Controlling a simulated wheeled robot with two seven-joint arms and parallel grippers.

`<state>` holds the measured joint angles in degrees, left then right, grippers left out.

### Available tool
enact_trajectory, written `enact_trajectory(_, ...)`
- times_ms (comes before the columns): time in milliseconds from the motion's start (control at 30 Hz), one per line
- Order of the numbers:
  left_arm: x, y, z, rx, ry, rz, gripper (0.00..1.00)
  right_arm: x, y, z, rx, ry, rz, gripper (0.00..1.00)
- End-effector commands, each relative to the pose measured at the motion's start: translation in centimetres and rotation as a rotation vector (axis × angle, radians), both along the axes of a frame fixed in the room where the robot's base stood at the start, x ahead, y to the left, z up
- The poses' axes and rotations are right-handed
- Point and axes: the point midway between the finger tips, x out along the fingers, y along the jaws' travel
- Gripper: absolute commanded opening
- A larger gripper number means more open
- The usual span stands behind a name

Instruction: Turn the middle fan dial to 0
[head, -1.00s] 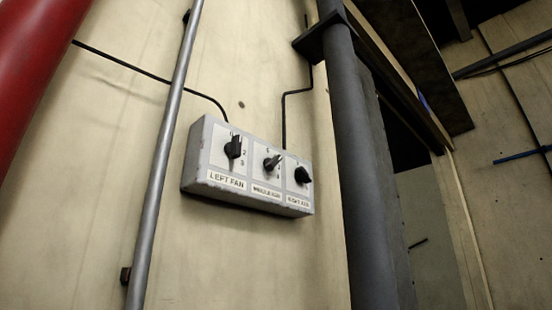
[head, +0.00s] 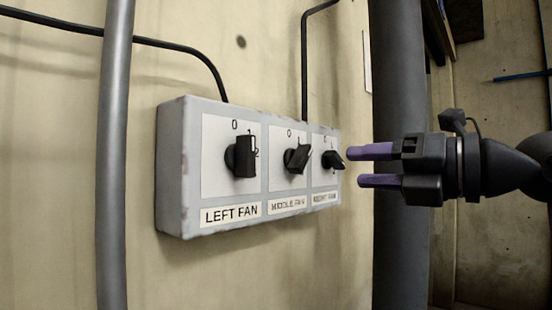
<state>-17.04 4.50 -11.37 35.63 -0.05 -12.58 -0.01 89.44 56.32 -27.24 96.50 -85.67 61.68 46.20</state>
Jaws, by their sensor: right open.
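A grey control box (head: 172,165) on the wall carries three black dials in a row. The middle fan dial (head: 297,158) sits above the "MIDDLE FAN" label (head: 288,204), with a 0 printed above it. Its grip is turned toward the upper right, off the 0. My right gripper (head: 352,167) comes in from the right, with two purple-tipped fingers apart and nothing between them. Its tips are near the right fan dial (head: 333,160), to the right of the middle dial. My left gripper does not show.
The left fan dial (head: 241,157) is at the box's left. A thin grey pipe (head: 115,150) runs upright left of the box, and a thick dark column (head: 398,90) stands to its right. Black cables (head: 304,70) reach the box top. Bare wall lies below.

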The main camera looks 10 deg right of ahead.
Motion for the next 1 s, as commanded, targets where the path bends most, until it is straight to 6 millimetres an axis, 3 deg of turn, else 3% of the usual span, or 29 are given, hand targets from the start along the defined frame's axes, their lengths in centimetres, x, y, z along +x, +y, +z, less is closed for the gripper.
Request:
enact_trajectory(33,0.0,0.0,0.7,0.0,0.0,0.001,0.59,-0.7,-0.3,1.4,-0.027,-0.021,-0.03,0.56)
enact_trajectory(133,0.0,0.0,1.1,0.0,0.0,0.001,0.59,-0.4,0.1,1.6,-0.045,-0.029,-0.049,0.56)
enact_trajectory(400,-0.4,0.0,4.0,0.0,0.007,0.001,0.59,4.6,4.0,1.7,-0.042,-0.028,-0.044,0.56)
enact_trajectory(533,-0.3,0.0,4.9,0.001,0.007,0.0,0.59,6.2,5.2,1.6,-0.04,-0.028,-0.045,0.56)
enact_trajectory(867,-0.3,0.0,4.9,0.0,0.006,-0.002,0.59,6.8,5.6,1.2,-0.041,-0.03,-0.045,0.56)
enact_trajectory(1000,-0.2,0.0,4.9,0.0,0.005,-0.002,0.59,6.8,5.6,1.2,-0.04,-0.03,-0.046,0.26)
